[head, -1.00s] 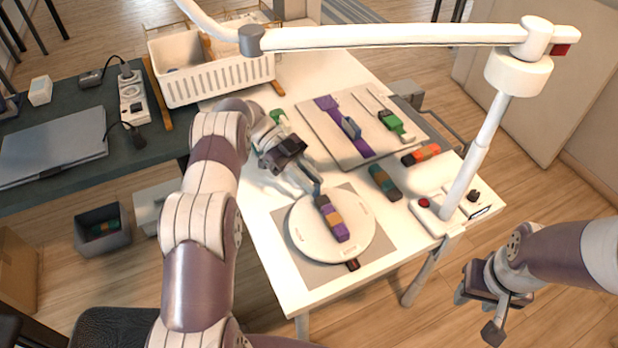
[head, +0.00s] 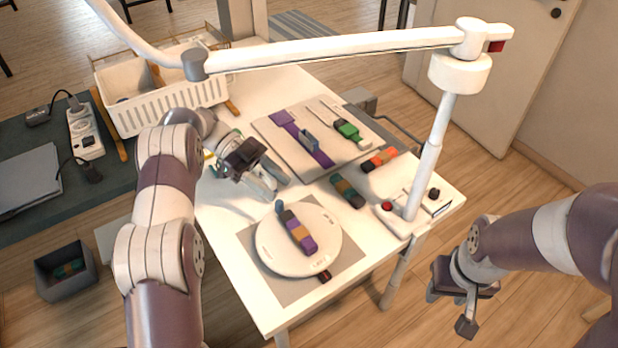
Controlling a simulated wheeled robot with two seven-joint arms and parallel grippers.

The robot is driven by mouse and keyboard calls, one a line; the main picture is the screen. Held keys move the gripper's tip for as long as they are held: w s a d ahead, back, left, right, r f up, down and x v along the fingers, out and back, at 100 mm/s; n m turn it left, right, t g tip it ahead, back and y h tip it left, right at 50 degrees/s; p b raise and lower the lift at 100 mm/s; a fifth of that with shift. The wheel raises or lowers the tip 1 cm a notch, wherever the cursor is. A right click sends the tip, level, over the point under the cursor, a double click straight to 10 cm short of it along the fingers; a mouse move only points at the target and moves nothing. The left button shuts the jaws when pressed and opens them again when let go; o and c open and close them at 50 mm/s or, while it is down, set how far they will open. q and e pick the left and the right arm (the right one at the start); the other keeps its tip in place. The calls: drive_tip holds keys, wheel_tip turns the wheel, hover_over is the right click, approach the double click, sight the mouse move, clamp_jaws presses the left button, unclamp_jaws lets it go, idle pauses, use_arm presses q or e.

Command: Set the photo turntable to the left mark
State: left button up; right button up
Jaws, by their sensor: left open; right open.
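The photo turntable (head: 270,246) is a round white disc on a grey mat (head: 352,254) near the table's front end. A purple, orange and dark banded piece (head: 299,234) lies across it. A dark red-tipped piece (head: 325,277) sits at the disc's near edge; I cannot make out which mark is the left one. My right gripper (head: 449,312) is open and empty, off the table's right side.
A lamp post (head: 425,165) rises from the table's right corner, its arm (head: 330,50) crossing above. A board (head: 275,137) with sliders lies behind. Banded pieces (head: 347,191) (head: 379,159) lie right of the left gripper. A white basket (head: 170,100) stands at the back left.

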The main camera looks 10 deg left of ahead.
use_arm(q)
drive_tip(key=s+d+r, duration=0.2)
drive_tip(key=d+r, duration=0.4)
drive_tip(key=d, duration=0.5)
drive_tip(key=shift+r, duration=0.15)
